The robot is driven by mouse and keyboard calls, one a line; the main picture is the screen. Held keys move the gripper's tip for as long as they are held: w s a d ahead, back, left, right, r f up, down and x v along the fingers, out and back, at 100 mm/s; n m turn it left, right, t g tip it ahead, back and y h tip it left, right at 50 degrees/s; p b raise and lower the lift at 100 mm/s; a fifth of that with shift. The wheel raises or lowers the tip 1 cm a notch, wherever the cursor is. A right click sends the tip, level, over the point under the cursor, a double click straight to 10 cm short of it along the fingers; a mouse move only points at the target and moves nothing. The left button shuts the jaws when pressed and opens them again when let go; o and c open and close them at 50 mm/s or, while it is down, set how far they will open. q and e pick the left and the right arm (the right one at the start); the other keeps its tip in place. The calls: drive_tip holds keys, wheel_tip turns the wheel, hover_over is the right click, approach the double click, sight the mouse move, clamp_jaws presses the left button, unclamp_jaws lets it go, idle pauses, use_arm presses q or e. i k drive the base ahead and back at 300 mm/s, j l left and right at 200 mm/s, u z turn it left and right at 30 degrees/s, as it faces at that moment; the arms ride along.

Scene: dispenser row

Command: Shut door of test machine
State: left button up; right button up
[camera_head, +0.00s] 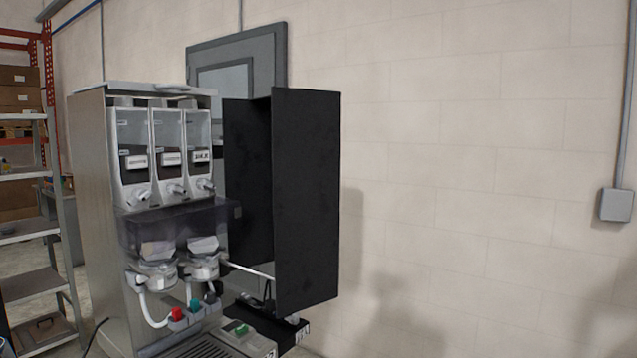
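The test machine (90,200) is a steel dispenser cabinet standing left of centre in the head view. Its tall black door (307,200) stands swung open to the right, and the inside shows. Three clear canisters (165,150) with spouts fill the upper part. Two mixing bowls (180,262) with white hoses sit below, above red and teal fittings (187,309). A drip grille (200,347) is at the bottom edge, partly cut off. Neither of my grippers shows in this view.
A metal shelf (30,228) with boxes stands at the left. A grey door (238,75) is in the wall behind the machine. A pale block wall (480,190) fills the right side, with a grey box (616,205) on it. The space in front of this wall looks clear.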

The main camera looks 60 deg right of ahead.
sight(281, 149)
drive_tip(key=k+l, duration=0.1)
drive_tip(key=l, duration=3.5)
